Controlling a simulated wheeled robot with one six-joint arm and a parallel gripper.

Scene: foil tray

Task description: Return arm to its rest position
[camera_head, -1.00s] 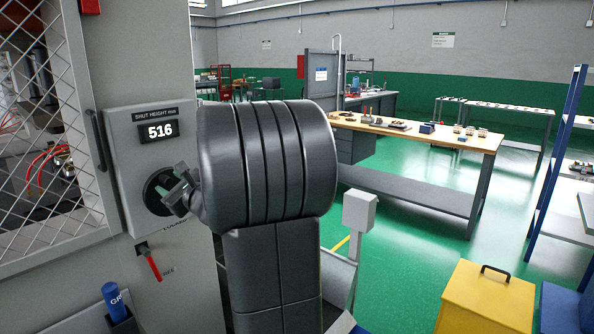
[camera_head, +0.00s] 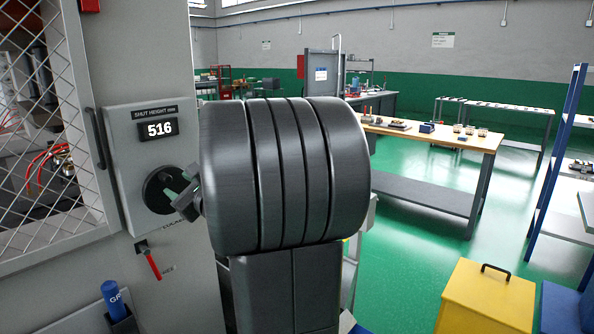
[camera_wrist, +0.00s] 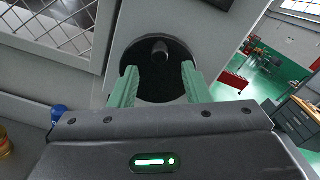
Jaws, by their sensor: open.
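My gripper (camera_head: 180,192) is at the left of my arm in the head view, in front of the round black knob (camera_head: 158,190) on the grey machine panel. In the wrist view my gripper (camera_wrist: 158,85) shows two green fingers spread apart with nothing held between them. The knob (camera_wrist: 155,52) with its small grey handle lies beyond and between the fingertips in that view. Whether the fingertips touch the knob I cannot tell. My large dark arm link covers the middle of the head view.
A display reading 516 (camera_head: 159,129) sits above the knob, with a red-handled switch (camera_head: 152,262) below. A mesh guard (camera_head: 40,140) is at left, a blue bottle (camera_head: 114,300) below. A yellow box (camera_head: 487,298) and wooden bench (camera_head: 440,136) stand right.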

